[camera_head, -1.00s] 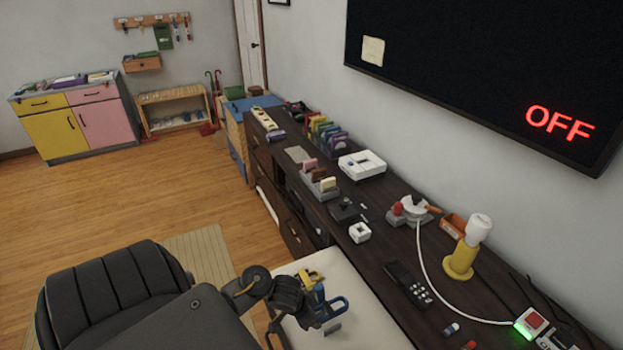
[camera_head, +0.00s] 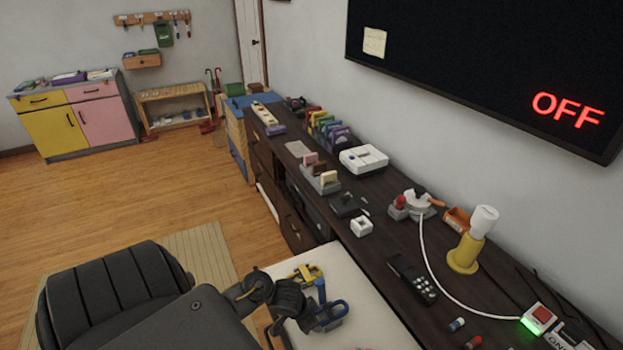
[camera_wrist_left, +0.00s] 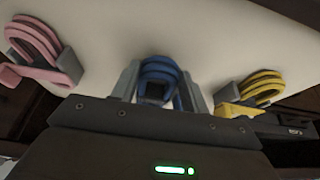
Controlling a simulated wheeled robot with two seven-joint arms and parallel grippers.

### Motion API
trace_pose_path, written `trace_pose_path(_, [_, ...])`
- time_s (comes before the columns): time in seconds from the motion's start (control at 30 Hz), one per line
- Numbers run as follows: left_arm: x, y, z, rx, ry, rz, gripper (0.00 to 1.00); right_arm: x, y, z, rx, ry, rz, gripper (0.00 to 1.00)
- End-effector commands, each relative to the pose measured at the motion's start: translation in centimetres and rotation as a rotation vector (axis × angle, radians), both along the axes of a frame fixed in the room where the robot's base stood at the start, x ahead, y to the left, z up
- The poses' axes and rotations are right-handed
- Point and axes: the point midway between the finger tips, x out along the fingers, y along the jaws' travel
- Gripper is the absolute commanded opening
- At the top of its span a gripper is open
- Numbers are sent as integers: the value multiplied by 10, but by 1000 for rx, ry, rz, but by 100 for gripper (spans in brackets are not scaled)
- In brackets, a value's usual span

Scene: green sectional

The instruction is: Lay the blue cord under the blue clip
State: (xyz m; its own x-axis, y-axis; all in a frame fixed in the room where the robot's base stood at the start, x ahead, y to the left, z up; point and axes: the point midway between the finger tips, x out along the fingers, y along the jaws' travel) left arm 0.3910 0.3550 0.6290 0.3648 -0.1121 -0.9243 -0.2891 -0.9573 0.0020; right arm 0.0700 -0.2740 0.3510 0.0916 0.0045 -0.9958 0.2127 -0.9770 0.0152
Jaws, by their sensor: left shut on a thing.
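My left gripper (camera_wrist_left: 158,88) points at the pale tabletop, its grey fingers on either side of the blue cord (camera_wrist_left: 158,70). It is shut on the cord's looped coil. In the head view, my left gripper (camera_head: 312,318) is low at the centre, with blue loops (camera_head: 334,311) and an upright blue piece (camera_head: 320,290) beside it. I cannot clearly separate the blue clip from the cord; the gripper hides part of them. My right gripper is in neither current view.
A yellow cord (camera_wrist_left: 262,88) lies right of the left gripper and a pink cord (camera_wrist_left: 38,45) lies left of it, both on the pale tabletop (camera_head: 360,300). A dark console (camera_head: 400,240) crowded with devices runs along the wall behind. The tabletop's right part looks clear.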

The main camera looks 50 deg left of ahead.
Motion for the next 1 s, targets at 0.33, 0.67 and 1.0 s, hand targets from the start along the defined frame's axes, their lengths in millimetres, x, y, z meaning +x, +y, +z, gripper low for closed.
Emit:
trace_pose_path(0.33, [0, 0, 0, 0, 0, 0, 70, 0, -1, 0, -1, 1, 0, 36])
trace_pose_path(0.67, [-2, 1, 8, 1, 0, 1, 70, 0, -1, 5, -1, 1, 1, 36])
trace_pose_path(1.0, [-25, 8, 69, 3, 0, -1, 70, 0, -1, 36, -1, 0, 1, 36])
